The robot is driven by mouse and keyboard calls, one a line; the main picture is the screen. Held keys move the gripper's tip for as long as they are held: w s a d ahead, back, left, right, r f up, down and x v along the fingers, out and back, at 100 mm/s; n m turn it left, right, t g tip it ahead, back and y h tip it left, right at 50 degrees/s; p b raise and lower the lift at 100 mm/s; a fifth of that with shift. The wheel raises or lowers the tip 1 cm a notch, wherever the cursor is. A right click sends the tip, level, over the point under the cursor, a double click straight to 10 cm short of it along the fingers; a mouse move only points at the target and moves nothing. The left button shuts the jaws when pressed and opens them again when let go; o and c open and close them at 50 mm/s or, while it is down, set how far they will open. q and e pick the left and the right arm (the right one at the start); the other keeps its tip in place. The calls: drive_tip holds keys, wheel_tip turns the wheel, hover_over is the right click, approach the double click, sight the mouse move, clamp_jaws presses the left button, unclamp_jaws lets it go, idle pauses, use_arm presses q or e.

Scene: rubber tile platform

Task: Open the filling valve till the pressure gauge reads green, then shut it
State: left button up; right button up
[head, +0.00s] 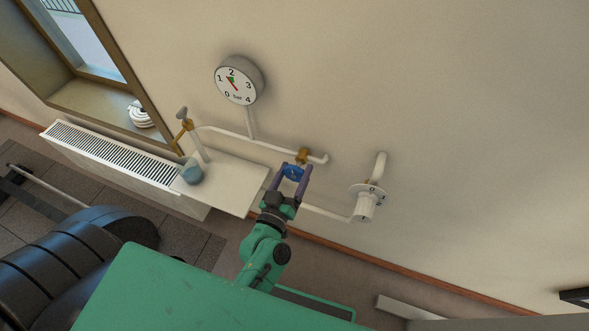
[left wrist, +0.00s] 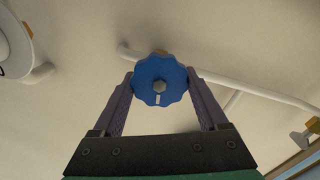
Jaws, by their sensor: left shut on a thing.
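The filling valve is a blue scalloped handwheel (head: 293,173) on a white wall pipe, below a brass fitting (head: 304,155). In the left wrist view the wheel (left wrist: 150,70) faces me, with a grey hub and a white mark pointing down. My left gripper (head: 291,168) has its purple fingers on both sides of the wheel and is shut on it; the fingers also show in the left wrist view (left wrist: 160,90). The round pressure gauge (head: 237,86), marked 0 to 4 bar, hangs up and left. Its needle and green patch are small; the exact reading is unclear. My right gripper is not in view.
A white knob (head: 366,207) with a numbered disc sits right of the valve. A brass tap (head: 184,127) and a blue-grey cup (head: 192,172) are left, by a white shelf (head: 232,185) and radiator (head: 110,156). The right wall is clear.

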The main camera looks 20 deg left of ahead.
use_arm(q)
drive_tip(key=n+p, duration=0.1)
drive_tip(key=n, duration=0.1)
drive_tip(key=shift+r+n, duration=0.1)
drive_tip(key=shift+n, duration=0.3)
drive_tip(key=n+p, duration=0.1)
drive_tip(key=n, duration=0.1)
drive_tip(key=shift+n, duration=0.3)
drive_tip(key=n, duration=0.1)
drive_tip(key=n+p, duration=0.1)
drive_tip(key=n, duration=0.1)
drive_tip(key=shift+a+f+n, duration=0.1)
drive_tip(key=shift+f+n, duration=0.1)
drive_tip(key=shift+n, duration=0.1)
drive_tip(key=shift+f+n, duration=0.1)
drive_tip(key=shift+n, duration=1.3)
drive_tip(key=o, duration=1.3)
